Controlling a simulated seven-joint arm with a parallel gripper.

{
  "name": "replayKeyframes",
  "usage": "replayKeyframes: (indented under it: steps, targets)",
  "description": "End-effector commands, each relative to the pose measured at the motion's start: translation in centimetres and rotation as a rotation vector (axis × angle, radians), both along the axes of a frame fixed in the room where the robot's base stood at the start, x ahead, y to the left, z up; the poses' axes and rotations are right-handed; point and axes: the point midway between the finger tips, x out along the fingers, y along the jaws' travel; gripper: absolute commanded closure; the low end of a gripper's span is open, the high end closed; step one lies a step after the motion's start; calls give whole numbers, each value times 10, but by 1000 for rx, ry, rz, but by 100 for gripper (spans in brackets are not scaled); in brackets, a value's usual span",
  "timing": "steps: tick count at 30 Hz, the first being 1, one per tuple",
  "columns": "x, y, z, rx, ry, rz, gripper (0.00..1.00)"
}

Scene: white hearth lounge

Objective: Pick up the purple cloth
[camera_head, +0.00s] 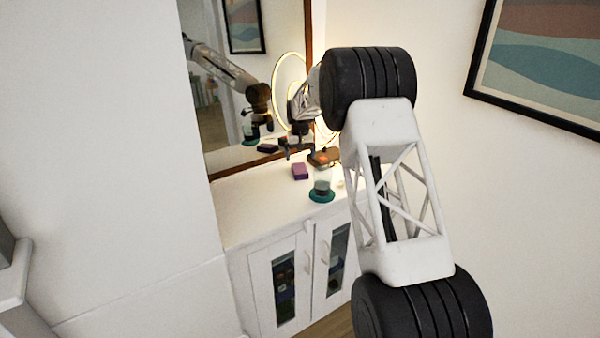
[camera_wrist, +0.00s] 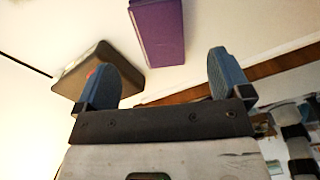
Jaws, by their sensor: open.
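The purple cloth (camera_head: 300,172) looks like a small folded block on the white cabinet top, near the mirror. In the wrist view the purple cloth (camera_wrist: 158,30) lies beyond the fingertips, roughly in line with the space between them. My gripper (camera_head: 297,150) is over the back of the cabinet top, close to the cloth, pointing down. In the wrist view my gripper (camera_wrist: 160,72) has its two blue-grey fingers wide apart with nothing between them. The cloth is apart from both fingers.
A dark lamp base (camera_head: 324,157) with an orange glow stands right of the cloth; it is near the left finger in the wrist view (camera_wrist: 90,75). A glass on a teal coaster (camera_head: 321,196) stands in front. The mirror (camera_head: 240,163) rises behind. The cabinet's left top is clear.

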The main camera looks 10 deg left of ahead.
Motion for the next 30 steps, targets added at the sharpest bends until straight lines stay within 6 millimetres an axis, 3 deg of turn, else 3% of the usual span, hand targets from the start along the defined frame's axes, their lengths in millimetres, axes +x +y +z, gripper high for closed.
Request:
replayKeyframes:
  steps: [9, 23, 30]
  targets:
    - [0, 0, -22, 0, 0, 0, 4]
    - [0, 0, -27, 0, 1, 0, 4]
    - [-1, -1, -46, -1, 3, 0, 4]
